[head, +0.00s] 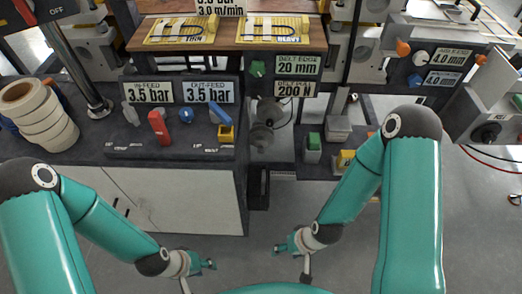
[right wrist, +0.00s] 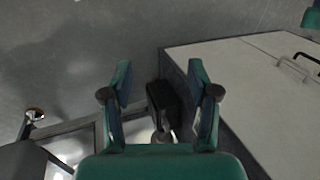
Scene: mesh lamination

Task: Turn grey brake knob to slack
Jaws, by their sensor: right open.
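A grey round knob-like part (head: 268,112) shows in the head view, below and left of the 200 N display (head: 294,89). I cannot tell for sure whether it is the brake knob, and its pointer setting is too small to read. My right gripper (head: 287,246) is low in front of the bench, well below the 200 N display. It also shows in the right wrist view (right wrist: 158,82), open and empty, with its fingers apart. My left gripper (head: 207,264) hangs low in front of the white cabinet, away from the knobs; its opening is too small to tell.
A green knob (head: 257,69) sits beside the 20 mm display (head: 298,67). A dark bench top (head: 80,150) holds tape rolls (head: 38,115), a red handle (head: 158,127) and a blue knob (head: 186,116). A black box (right wrist: 162,103) shows beyond my right fingers. The floor in front is clear.

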